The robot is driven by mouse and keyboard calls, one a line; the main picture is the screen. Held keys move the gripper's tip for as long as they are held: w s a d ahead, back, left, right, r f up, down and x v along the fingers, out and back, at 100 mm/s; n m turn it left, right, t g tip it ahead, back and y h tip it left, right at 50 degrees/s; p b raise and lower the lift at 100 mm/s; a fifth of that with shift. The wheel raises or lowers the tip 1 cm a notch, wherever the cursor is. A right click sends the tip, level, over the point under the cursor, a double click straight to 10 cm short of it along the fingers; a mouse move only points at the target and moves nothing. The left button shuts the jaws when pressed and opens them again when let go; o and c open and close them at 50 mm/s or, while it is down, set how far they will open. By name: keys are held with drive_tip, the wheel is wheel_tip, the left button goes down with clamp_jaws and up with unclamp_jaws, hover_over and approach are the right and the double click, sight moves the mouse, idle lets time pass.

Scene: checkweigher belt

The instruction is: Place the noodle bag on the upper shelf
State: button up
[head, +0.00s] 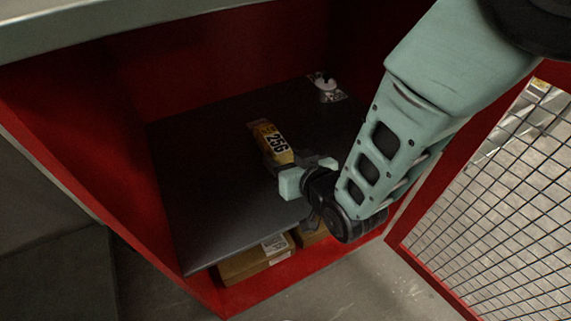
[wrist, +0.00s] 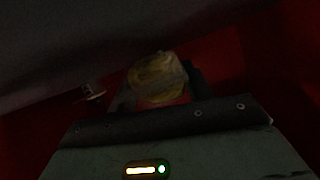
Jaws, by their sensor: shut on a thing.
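The noodle bag (head: 271,139) is yellow with a dark "256" marking. In the head view it is at my gripper (head: 288,171), over the dark upper shelf (head: 205,205) inside a red cabinet. My gripper is shut on the bag's near end. In the wrist view the bag (wrist: 157,78) shows dimly between the fingers. I cannot tell whether the bag touches the shelf, since the wrist view is very dark.
Cardboard boxes (head: 254,261) sit below the shelf. A red-framed mesh door (head: 490,190) stands open at the right. The shelf's left part is bare.

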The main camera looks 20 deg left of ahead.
drive_tip(key=shift+f, duration=0.4)
drive_tip(key=shift+f, duration=0.2)
drive_tip(key=o, duration=1.1)
drive_tip(key=shift+o, duration=0.2)
drive_tip(key=shift+r, duration=0.15)
drive_tip(key=shift+s+d+r, duration=0.15)
drive_tip(key=p+v, duration=0.2)
drive_tip(key=v, duration=0.9)
drive_tip(key=shift+s+d+p, duration=0.1)
drive_tip(key=shift+d+p, duration=0.15)
drive_tip(key=shift+p, duration=0.05)
